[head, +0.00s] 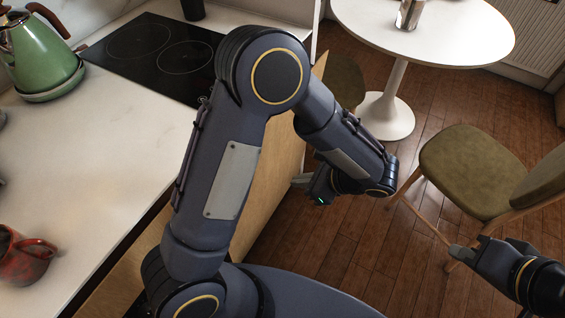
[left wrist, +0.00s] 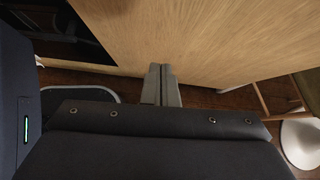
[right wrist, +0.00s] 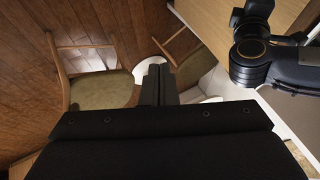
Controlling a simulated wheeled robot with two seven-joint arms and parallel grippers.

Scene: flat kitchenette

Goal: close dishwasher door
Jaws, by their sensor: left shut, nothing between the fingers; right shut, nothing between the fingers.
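A light-wood panel that looks like the dishwasher door (head: 275,190) stands beside the counter, partly hidden behind my left arm. It fills much of the left wrist view (left wrist: 200,45), with a dark gap at its left. How far open it stands is hard to tell. My left gripper (head: 298,181) is shut and empty, its tips close to the panel; in the left wrist view the fingers (left wrist: 161,75) overlap its lower edge, and contact is unclear. My right gripper (head: 457,254) is shut and empty, out over the floor by a chair, away from the door.
The white counter (head: 100,150) holds a green kettle (head: 40,50), a black cooktop (head: 155,55) and a red cup (head: 25,258). A round white table (head: 440,35) stands at the back. A green-seated chair (head: 470,165) is near my right gripper. Wooden floor (head: 350,255) is free between.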

